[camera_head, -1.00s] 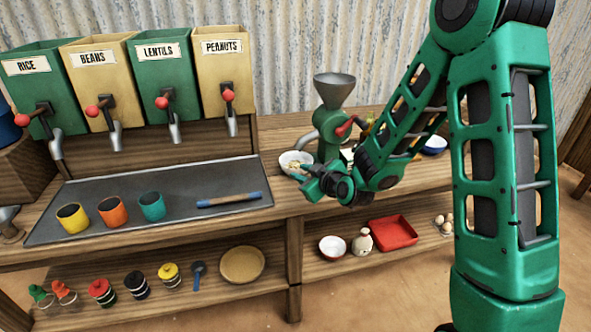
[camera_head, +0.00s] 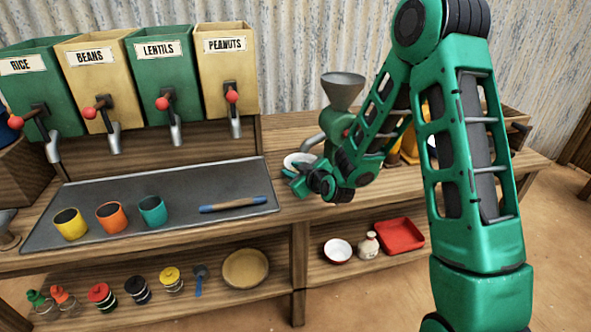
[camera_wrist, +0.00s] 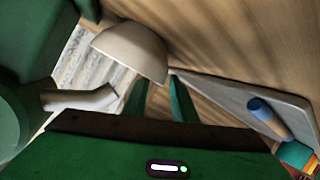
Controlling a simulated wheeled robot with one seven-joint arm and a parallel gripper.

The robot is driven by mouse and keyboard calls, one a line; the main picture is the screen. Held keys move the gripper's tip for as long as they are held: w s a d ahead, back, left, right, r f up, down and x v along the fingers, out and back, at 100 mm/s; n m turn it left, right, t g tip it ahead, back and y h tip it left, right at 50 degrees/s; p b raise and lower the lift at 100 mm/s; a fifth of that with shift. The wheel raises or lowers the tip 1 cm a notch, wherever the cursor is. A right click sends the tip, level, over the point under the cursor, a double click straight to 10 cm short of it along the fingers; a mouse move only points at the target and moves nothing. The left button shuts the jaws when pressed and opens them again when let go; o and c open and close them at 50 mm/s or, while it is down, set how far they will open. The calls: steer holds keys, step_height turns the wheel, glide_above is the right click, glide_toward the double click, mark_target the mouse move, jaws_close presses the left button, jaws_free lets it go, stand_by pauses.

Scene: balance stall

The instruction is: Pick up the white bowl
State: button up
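The white bowl (camera_head: 298,159) stands on the counter just left of the green grinder. In the head view my gripper and wrist partly cover it. In the wrist view the bowl (camera_wrist: 130,48) is large and close, with its pale outer side showing. My gripper (camera_head: 296,181) is in front of the bowl, near its front edge. In the wrist view the two teal fingers of my gripper (camera_wrist: 160,85) are apart, with the bowl's edge close by the left finger's tip. Whether they touch I cannot tell.
The green grinder (camera_head: 342,90) stands right behind my wrist. A grey tray (camera_head: 110,190) with three cups and a blue-ended stick (camera_head: 233,204) lies left. Another white bowl (camera_head: 337,251), a small jar (camera_head: 368,245) and a red tray (camera_head: 400,235) are on the lower shelf.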

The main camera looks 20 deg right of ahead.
steer(key=shift+w+a+f, duration=0.1)
steer(key=shift+w+a, duration=0.1)
jaws_close()
steer(key=shift+d, duration=0.1)
